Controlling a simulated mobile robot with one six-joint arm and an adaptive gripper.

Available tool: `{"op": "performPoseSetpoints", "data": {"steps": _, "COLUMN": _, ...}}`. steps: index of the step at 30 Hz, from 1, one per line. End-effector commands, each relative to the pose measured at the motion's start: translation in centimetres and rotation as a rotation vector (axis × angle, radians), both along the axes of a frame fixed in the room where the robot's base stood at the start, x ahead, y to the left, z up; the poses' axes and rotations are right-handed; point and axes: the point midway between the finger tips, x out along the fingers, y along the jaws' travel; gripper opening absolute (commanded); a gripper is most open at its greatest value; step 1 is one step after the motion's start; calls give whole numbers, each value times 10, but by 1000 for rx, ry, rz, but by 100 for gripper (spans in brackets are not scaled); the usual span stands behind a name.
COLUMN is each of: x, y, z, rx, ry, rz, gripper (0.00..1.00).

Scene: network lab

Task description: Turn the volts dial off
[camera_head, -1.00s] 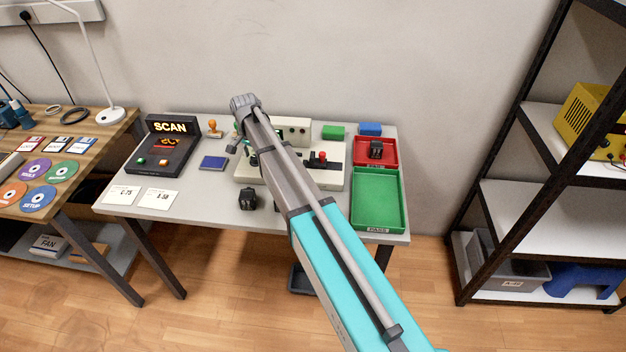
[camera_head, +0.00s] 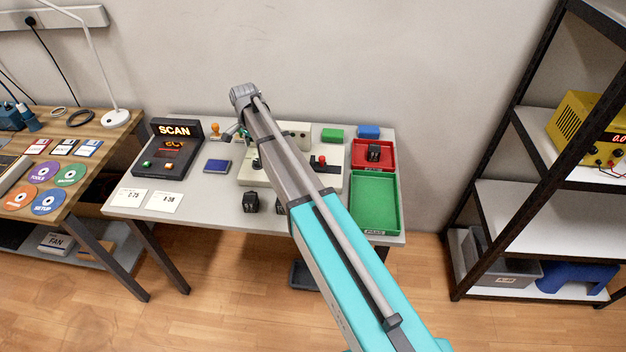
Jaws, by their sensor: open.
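A yellow instrument (camera_head: 581,120) with a red lit display (camera_head: 619,138) stands on the shelf at the far right. The frame's right edge cuts it off. The display begins with "0.". Small dark and red round parts show below the display; I cannot tell which is the volts dial, or how it is set. My gripper (camera_head: 229,135) hangs at the far end of my outstretched arm, above the back of the white bench, far to the left of the instrument. It is open; it looks small and partly hidden, with nothing visible in it.
The white bench (camera_head: 222,204) holds a SCAN box (camera_head: 172,150), a cream control panel (camera_head: 330,181), a red tray (camera_head: 390,152) and a green tray (camera_head: 375,203). A dark upright (camera_head: 488,190) of the shelf rack stands left of the instrument. Bare floor lies between bench and rack.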

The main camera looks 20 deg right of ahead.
Motion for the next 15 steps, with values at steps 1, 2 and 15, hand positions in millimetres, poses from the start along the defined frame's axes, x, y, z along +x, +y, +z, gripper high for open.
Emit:
{"op": "performPoseSetpoints", "data": {"steps": 1, "x": 0, "y": 0, "z": 9, "rx": 0, "ry": 0, "rz": 0, "gripper": 79}}
{"op": "performPoseSetpoints", "data": {"steps": 2, "x": 0, "y": 0, "z": 11, "rx": 0, "ry": 0, "rz": 0, "gripper": 79}}
{"op": "performPoseSetpoints", "data": {"steps": 15, "x": 1, "y": 1, "z": 48, "rx": 0, "ry": 0, "rz": 1, "gripper": 79}}
